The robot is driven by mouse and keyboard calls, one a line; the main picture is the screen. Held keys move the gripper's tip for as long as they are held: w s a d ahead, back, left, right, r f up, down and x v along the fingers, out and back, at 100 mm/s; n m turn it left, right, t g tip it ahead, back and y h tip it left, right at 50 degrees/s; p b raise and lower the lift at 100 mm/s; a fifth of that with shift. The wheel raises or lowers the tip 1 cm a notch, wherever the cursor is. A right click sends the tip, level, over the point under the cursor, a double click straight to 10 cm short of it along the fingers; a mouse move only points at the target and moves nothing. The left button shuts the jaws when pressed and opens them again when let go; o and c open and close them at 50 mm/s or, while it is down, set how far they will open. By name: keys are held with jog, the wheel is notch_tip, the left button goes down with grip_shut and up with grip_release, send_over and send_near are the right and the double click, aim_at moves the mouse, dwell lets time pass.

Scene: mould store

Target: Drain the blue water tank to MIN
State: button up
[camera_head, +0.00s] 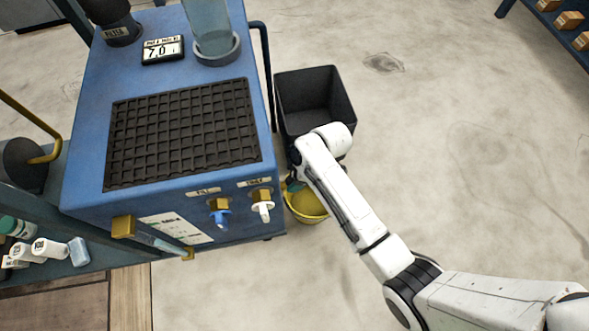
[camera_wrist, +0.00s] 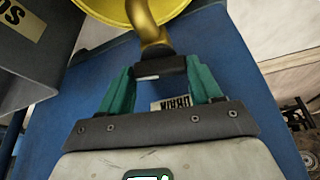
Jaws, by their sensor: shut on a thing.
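The blue tank (camera_head: 85,160) with a black grid top fills the left of the head view. A sight tube (camera_head: 160,242) with brass ends sits on its front; I cannot read its level or any MIN mark. In the wrist view my gripper (camera_wrist: 162,68) has teal fingers shut on a dark handle (camera_wrist: 160,70) below a curved brass spout (camera_wrist: 150,25). A label (camera_wrist: 176,103), upside down and seemingly reading DRAIN, shows between the fingers. A yellow bucket (camera_head: 306,206) stands beside the tank under my arm; its rim also shows in the wrist view (camera_wrist: 105,10). The arm hides the handle in the head view.
The front has a blue-handled tap (camera_head: 219,216) and a white-handled tap (camera_head: 263,209). A display (camera_head: 162,50) on top reads about 7.0. A black bin (camera_head: 313,95) stands right of the tank. A bottle shelf (camera_head: 80,285) is at lower left. Floor to the right is clear.

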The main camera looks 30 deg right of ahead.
jog(key=shift+s+m+t+h+p, duration=0.1)
jog(key=shift+m+t+h+p, duration=0.45)
jog(key=shift+m+p, duration=1.35)
jog(key=shift+a, duration=0.1)
jog(key=o, duration=1.1)
jog(key=shift+c, duration=0.2)
jog(key=shift+r, duration=0.1)
jog(key=p+v, duration=0.5)
jog(key=v, duration=0.5)
jog(key=shift+s+r, duration=0.15)
jog(key=shift+r, duration=0.15)
